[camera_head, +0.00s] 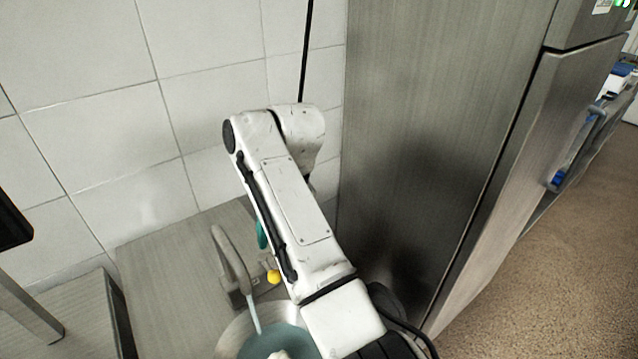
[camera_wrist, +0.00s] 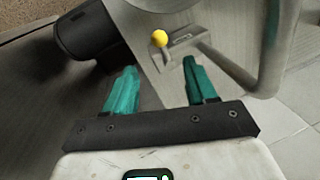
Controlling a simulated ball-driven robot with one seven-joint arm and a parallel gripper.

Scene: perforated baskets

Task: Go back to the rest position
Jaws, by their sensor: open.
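My gripper (camera_wrist: 160,80) shows in the wrist view with its two teal fingers apart and nothing between them. Past the fingertips are the grey worktop and the base of a tap. In the head view my white arm bends down over the worktop. Only a bit of a teal finger (camera_head: 262,235) shows beside the arm; the rest of the gripper is hidden behind it.
A curved grey tap (camera_head: 232,262) stands close to the arm, with a small yellow ball (camera_head: 273,277) beside its base. A teal bowl-like thing (camera_head: 268,346) is in a round basin below. A tall steel cabinet (camera_head: 430,130) stands right; a tiled wall (camera_head: 90,110) stands behind.

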